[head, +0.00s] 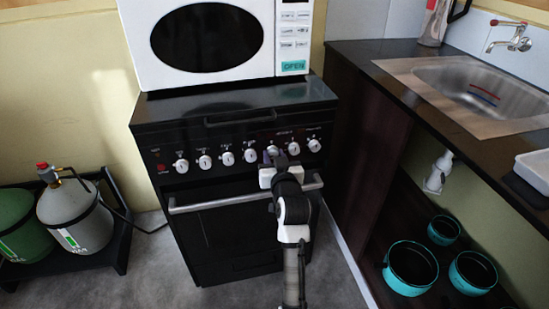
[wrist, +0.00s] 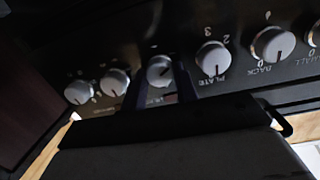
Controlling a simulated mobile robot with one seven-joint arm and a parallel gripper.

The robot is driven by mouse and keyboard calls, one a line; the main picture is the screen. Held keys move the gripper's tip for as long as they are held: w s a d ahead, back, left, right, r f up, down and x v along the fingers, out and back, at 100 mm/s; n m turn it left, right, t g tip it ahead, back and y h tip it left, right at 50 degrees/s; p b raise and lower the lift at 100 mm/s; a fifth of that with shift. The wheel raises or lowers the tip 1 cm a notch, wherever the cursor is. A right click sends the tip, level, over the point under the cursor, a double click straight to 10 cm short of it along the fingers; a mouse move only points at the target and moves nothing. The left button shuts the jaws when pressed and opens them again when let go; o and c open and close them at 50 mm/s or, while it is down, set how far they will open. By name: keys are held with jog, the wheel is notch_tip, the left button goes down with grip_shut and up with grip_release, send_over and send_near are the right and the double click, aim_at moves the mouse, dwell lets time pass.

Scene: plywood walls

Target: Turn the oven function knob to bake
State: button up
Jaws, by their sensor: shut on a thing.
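A row of white knobs runs along the black stove's front panel. My gripper (head: 271,158) is at the fifth knob from the left (head: 273,151) in the head view. In the wrist view, where the panel looks upside down, this knob (wrist: 160,70) sits between the two dark fingers of my gripper (wrist: 158,87), which is shut on it. Its dark mark is tilted, while the mark on the neighbouring plate knob (wrist: 212,60) runs nearly straight down. The label at the held knob is too small and partly covered to read, so I cannot confirm bake.
The oven door handle (head: 190,207) crosses below the knobs, close under my wrist. A white microwave (head: 208,80) stands on the stove (head: 150,112). A dark counter with a sink (head: 482,88) is at the right, and gas cylinders (head: 77,222) stand at the left.

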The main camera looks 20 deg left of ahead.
jog(key=o, duration=1)
jog(key=shift+c, duration=0.2)
jog(key=f+b+v, duration=0.1)
jog(key=v, duration=1.3)
jog(key=shift+r, duration=0.5)
